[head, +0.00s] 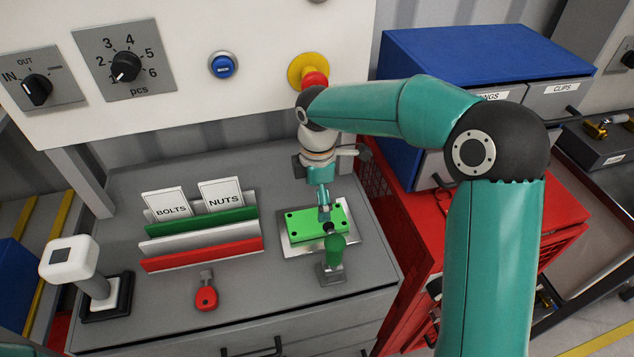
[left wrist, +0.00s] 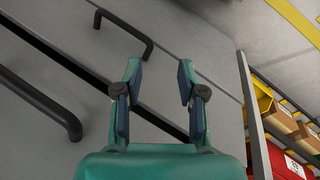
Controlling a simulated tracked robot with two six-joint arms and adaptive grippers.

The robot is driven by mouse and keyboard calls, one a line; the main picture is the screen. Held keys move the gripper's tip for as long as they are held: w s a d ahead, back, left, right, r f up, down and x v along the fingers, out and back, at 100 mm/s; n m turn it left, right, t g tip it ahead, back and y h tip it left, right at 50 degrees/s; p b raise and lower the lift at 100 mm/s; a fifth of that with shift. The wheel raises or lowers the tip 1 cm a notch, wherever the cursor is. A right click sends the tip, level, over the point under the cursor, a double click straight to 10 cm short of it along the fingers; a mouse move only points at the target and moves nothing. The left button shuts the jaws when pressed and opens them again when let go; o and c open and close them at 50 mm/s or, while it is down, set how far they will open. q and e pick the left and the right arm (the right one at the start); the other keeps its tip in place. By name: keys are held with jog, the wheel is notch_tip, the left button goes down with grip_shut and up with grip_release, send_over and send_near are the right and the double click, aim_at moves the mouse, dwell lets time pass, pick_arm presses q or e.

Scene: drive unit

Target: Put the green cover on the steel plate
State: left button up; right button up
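The green cover (head: 303,222) is a flat bright-green block with dark holes near its corners. In the head view it lies on or just above the steel plate (head: 290,249), whose rim shows around it; I cannot tell whether they touch. My right gripper (head: 325,212) points down at the middle of the cover, its fingers close together and seen edge-on. Whether it grips the cover is unclear. My left gripper (left wrist: 158,86) is open and empty in the left wrist view, over grey drawers with black handles (left wrist: 125,32).
A green-handled tool (head: 336,247) stands in a metal holder just in front of the plate. A rack with red, white and green dividers (head: 203,255) and a red key-like item (head: 206,295) are to the left. A red cabinet (head: 400,235) borders the bench on the right.

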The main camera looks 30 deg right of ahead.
notch_tip(320, 180, up, 5)
jog(key=shift+r, duration=0.1)
dwell(0.6)
